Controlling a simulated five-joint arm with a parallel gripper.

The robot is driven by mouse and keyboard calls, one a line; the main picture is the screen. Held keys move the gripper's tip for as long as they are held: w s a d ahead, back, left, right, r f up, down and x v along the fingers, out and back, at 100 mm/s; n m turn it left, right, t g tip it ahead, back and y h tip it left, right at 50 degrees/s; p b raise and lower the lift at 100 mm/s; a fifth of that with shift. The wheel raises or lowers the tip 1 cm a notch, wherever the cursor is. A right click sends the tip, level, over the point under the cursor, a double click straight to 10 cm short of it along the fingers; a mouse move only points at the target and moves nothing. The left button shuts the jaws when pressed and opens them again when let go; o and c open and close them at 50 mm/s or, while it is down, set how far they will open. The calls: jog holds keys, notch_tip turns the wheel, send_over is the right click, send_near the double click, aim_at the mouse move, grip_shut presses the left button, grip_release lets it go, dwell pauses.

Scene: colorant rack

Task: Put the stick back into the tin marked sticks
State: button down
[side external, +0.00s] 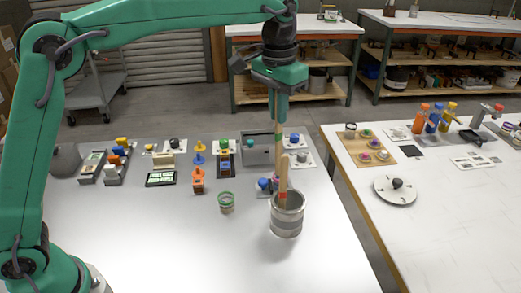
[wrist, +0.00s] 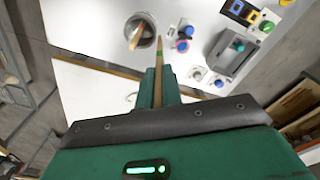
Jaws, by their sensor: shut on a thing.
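The grey metal tin (side external: 287,222) stands near the front right of the white table, and its marking is not readable. A plain wooden stick (side external: 284,177) stands in it, leaning a little.
A small green-rimmed jar (side external: 226,203) stands left of the tin. Pink and blue knobs (side external: 266,186) sit just behind it. A grey box (side external: 257,152) and an orange stacked piece (side external: 198,180) stand farther back. The table front is clear.

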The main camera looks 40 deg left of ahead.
jog(key=d+r, duration=0.2)
jog(key=d, duration=0.4)
jog(key=shift+s+m, duration=0.25)
jog(key=shift+m, duration=0.15)
jog(key=shift+f, duration=0.1)
notch_tip(320, 180, down, 13)
dwell(1.9)
jog(key=c, duration=1.5)
grip_release()
